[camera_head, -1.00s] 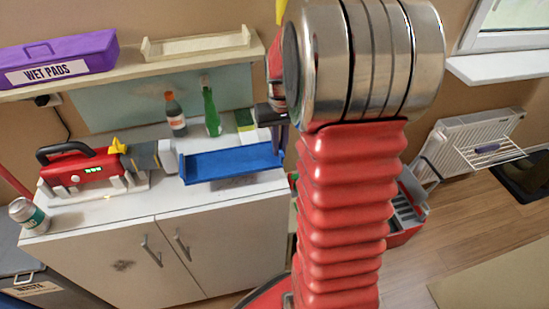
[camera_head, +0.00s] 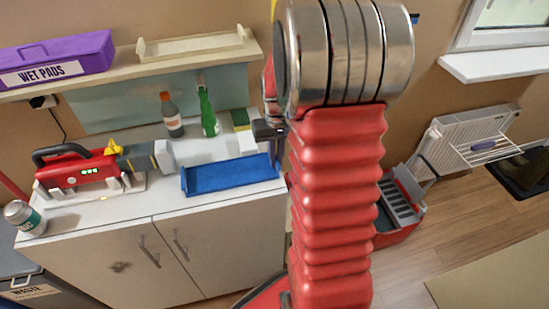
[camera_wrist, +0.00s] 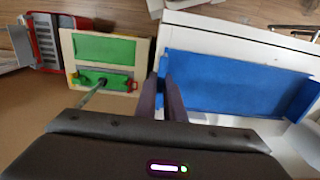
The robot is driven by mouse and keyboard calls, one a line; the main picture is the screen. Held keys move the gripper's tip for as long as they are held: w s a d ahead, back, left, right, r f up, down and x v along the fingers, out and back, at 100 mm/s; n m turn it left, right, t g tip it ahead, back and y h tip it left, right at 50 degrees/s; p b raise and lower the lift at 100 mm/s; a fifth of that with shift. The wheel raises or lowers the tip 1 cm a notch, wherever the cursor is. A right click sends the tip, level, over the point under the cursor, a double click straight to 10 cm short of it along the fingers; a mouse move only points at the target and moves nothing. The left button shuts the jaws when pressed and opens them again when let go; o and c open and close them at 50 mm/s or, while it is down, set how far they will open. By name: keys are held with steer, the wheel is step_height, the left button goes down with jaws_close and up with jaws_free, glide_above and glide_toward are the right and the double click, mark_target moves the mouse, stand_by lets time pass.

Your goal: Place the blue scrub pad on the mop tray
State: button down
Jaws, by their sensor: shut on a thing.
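A blue shallow tray (camera_head: 232,176) with raised end walls lies near the front edge of the white cabinet top; in the wrist view it fills the right side (camera_wrist: 235,85). My gripper (camera_wrist: 166,82) is shut on its near end wall, one dark finger on each side. In the head view my gripper (camera_head: 278,148) is at the tray's right end, partly hidden by my arm. I cannot pick out a blue scrub pad. A cream tray (camera_head: 195,44) rests on the wall shelf; I cannot tell which tray is the mop tray.
Behind the blue tray stand a green bottle (camera_head: 208,112), a dark bottle (camera_head: 172,115) and a green-and-yellow sponge (camera_head: 241,119). A red machine (camera_head: 75,170) is at left. A purple WET PADS box (camera_head: 55,58) sits on the shelf. A red bucket (camera_head: 400,235) stands on the floor.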

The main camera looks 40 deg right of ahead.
steer(key=c, duration=1.9)
jaws_free()
steer(key=shift+o, duration=0.2)
step_height(320, 180, up, 12)
